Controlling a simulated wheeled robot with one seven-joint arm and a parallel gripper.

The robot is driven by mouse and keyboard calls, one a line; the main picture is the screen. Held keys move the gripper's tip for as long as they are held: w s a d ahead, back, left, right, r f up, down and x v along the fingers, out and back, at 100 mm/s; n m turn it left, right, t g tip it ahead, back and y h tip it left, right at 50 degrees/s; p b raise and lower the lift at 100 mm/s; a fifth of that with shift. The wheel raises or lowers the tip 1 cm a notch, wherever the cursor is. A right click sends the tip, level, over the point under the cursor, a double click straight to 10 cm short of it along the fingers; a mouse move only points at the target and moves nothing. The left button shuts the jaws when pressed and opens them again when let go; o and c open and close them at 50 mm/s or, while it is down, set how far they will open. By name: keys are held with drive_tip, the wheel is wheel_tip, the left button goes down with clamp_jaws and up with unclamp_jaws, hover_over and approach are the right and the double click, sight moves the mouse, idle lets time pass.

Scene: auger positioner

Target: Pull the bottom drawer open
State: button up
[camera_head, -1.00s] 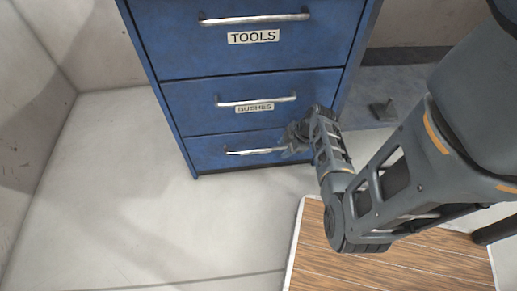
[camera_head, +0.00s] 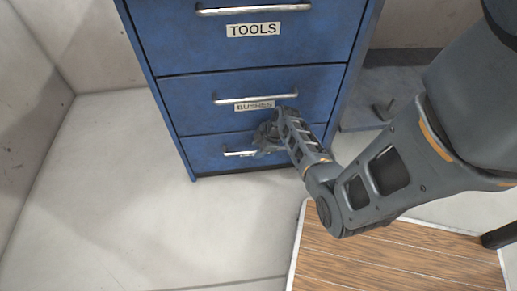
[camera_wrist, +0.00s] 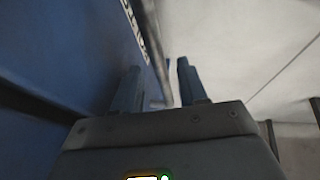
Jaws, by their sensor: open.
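The bottom drawer (camera_head: 205,152) is the lowest of the drawers in a blue cabinet and sits flush with its front. Its metal bar handle (camera_head: 233,154) shows at the left end; my gripper hides the rest. My gripper (camera_head: 262,149) is in front of the bottom drawer, over the handle's right part. In the wrist view, my gripper (camera_wrist: 158,90) is open, its two fingers apart, with a pale bar (camera_wrist: 160,65) running toward the space between them. I cannot tell whether the fingers touch the handle.
Above are the drawer labelled BUSHES (camera_head: 190,100) and the drawer labelled TOOLS (camera_head: 180,45), both shut with bar handles. A wood-slatted platform (camera_head: 400,255) lies at the lower right. Pale floor (camera_head: 110,200) is clear in front and left of the cabinet.

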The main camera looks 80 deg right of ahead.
drive_tip(key=shift+c, duration=0.4)
clamp_jaws()
